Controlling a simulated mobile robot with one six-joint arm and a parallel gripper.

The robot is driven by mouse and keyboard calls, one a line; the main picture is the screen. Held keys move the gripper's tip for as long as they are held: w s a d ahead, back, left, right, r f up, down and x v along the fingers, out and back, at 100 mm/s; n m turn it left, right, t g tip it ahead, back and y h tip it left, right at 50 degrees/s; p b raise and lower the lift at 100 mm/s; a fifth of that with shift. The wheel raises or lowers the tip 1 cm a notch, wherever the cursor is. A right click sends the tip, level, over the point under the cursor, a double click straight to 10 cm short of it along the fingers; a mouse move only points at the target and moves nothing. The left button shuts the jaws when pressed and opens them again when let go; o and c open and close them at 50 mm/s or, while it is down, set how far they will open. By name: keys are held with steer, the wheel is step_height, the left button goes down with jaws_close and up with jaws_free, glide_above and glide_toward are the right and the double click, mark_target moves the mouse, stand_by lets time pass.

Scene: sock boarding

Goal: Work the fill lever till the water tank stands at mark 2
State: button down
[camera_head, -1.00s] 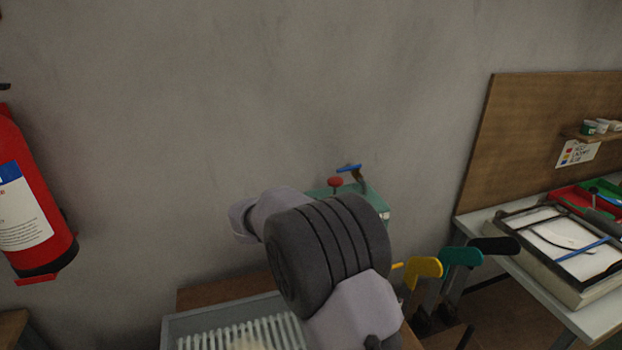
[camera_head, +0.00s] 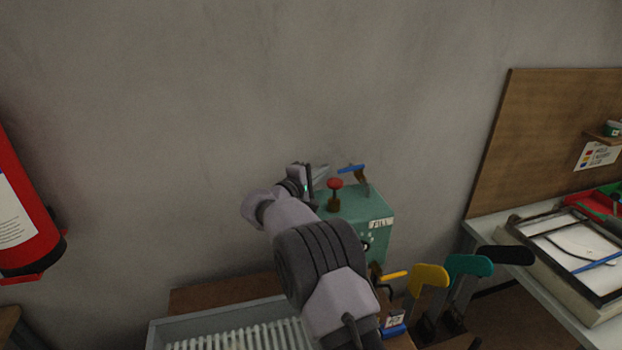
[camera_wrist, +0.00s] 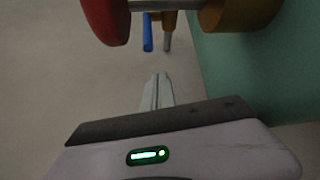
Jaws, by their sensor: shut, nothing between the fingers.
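A green box (camera_head: 345,206) with a FILL label (camera_head: 381,223) stands against the wall. On its top are a red knob (camera_head: 335,184) on a brass post and a lever with a blue handle (camera_head: 351,169). A dial (camera_head: 366,243) shows on its front, partly behind my arm; I cannot read a water level or mark. My gripper (camera_head: 322,170) is shut and empty, just left of the knob and the blue handle, apart from both. In the wrist view its fingertips (camera_wrist: 158,78) point toward the blue handle (camera_wrist: 147,32), with the red knob (camera_wrist: 106,20) close by.
A ribbed grey tray (camera_head: 165,334) lies below my arm. Yellow (camera_head: 430,275), teal (camera_head: 468,265) and black (camera_head: 505,255) paddle shapes stand right of the box. A red extinguisher (camera_head: 22,215) hangs at left. The wall space above the box is clear.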

steer(key=s, duration=0.1)
steer(key=s+d+r, duration=0.1)
steer(key=shift+s+d, duration=0.1)
steer(key=shift+s, duration=0.3)
steer(key=shift+s+d+f+b, duration=0.15)
steer(key=shift+f+b, duration=0.1)
steer(key=shift+b, duration=0.6)
steer(key=shift+s+d+f+b, duration=0.15)
steer(key=shift+s+b, duration=0.2)
steer(key=shift+b, duration=0.55)
steer(key=shift+s+b, duration=0.3)
steer(key=shift+b, duration=0.2)
steer(key=shift+s+d+r, duration=0.15)
steer(key=shift+r, duration=0.15)
steer(key=shift+r, duration=0.1)
